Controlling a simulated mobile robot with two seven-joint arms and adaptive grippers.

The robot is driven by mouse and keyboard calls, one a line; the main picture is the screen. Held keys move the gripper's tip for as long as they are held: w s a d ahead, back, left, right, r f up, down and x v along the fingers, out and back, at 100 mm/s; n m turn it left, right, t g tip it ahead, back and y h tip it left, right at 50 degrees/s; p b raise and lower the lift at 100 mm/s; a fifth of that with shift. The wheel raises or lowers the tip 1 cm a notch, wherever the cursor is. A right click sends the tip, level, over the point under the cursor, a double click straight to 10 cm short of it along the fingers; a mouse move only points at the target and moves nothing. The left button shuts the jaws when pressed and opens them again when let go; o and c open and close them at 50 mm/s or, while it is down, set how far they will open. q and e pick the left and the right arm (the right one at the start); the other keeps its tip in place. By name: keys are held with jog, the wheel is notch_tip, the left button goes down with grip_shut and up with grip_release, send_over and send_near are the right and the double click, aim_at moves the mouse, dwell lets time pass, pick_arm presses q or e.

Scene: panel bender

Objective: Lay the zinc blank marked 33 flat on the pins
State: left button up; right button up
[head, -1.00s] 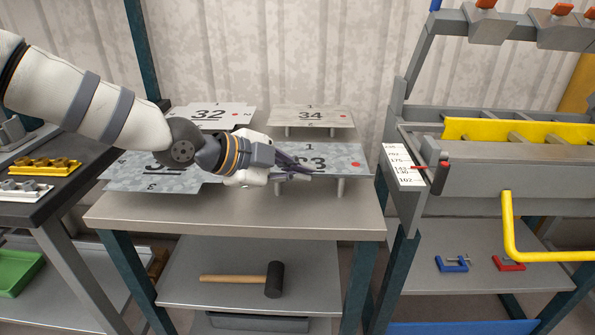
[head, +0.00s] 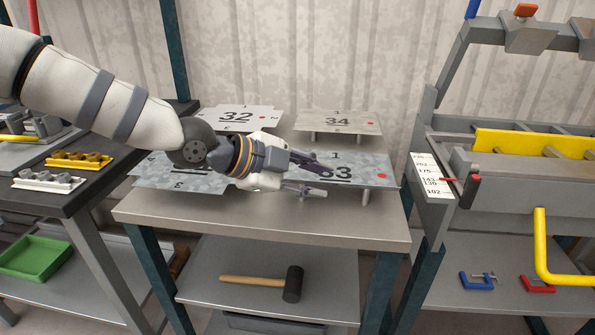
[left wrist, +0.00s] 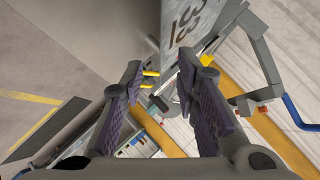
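The zinc blank marked 33 (head: 365,172) lies flat on short supports at the front right of the middle table, a red dot at its right. My left gripper (head: 326,180) is at its front left part and hides some of it. The fingers are apart, one over the sheet and one lower at its front edge. In the left wrist view the open fingers (left wrist: 160,75) stand either side of the edge of the sheet (left wrist: 185,25); I cannot tell whether they touch it. My right gripper is not in view. The pins cannot be made out.
Blanks 32 (head: 240,118) and 34 (head: 340,122) lie behind, and another blank (head: 170,175) lies at left, partly under my arm. The panel bender (head: 520,180) stands right. A mallet (head: 292,284) lies on the lower shelf. The table's front strip (head: 270,228) is clear.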

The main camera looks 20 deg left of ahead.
pick_arm(q)
jog(key=v, duration=0.9)
jog(key=shift+a+r, duration=0.2)
jog(key=shift+s, duration=0.15)
jog(key=s+d+f+n+g, duration=0.45)
jog(key=s+f, duration=0.25)
jog(key=f, duration=0.4)
jog(key=s+d+f+n+g, duration=0.3)
jog(key=s+d+f+n, duration=0.25)
jog(key=s+f, duration=0.4)
jog(key=s+a+f+n+g+y, duration=0.2)
jog(key=s+a+f+n+y, duration=0.1)
jog(key=s+f, duration=0.5)
jog(key=s+a+f+n+g+y, duration=0.2)
jog(key=s+a+f+n+y, duration=0.2)
jog(key=s, duration=0.9)
notch_tip(320, 180, down, 4)
jog(key=shift+a+r+n+p, duration=0.15)
jog(key=shift+a+n+p, duration=0.15)
jog(key=shift+a+n, duration=0.8)
jog(key=shift+s, duration=0.15)
